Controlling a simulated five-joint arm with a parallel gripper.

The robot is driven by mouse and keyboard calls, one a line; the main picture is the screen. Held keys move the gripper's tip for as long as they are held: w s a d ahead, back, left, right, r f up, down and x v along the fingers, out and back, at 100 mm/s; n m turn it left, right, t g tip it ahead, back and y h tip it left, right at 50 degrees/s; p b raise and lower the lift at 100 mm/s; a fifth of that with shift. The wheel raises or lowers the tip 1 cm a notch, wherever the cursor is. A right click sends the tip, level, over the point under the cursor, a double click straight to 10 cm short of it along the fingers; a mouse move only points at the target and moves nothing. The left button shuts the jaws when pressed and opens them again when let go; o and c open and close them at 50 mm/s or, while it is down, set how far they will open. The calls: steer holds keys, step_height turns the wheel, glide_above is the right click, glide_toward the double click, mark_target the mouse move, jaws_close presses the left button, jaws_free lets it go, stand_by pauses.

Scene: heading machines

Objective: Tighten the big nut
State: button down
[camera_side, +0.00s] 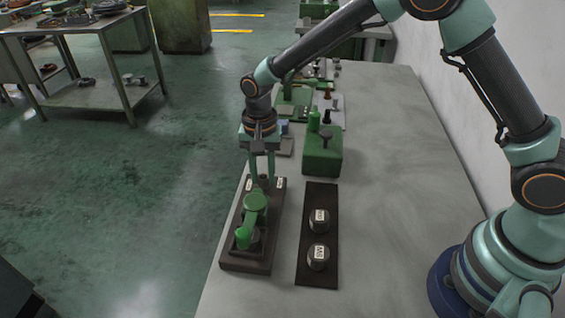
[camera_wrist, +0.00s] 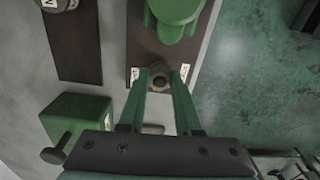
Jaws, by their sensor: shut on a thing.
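My gripper (camera_side: 262,181) points down at the far end of a dark base board (camera_side: 246,262). Its two fingers are shut on a dark round nut (camera_wrist: 158,76), one finger on each side. In the side view the nut is a small dark shape mostly hidden between the fingers. I cannot read its size. Small white labels (camera_side: 279,183) lie on the board on both sides of it. A green machine part (camera_side: 255,203) with a round top stands on the same board, just nearer the camera than the fingers. It also shows above the fingertips in the wrist view (camera_wrist: 176,12).
A dark strip (camera_side: 318,190) right of the board carries two round black pieces with white labels (camera_side: 319,221). A green block (camera_side: 322,156) with a dark knob stands close behind on the right. More small machines stand farther back. The table's right side is clear.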

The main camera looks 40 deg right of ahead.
mark_target(262, 177)
steer(key=shift+m, duration=0.5)
steer(key=c, duration=0.6)
jaws_free()
steer(key=shift+r, duration=0.1)
step_height(262, 177, up, 12)
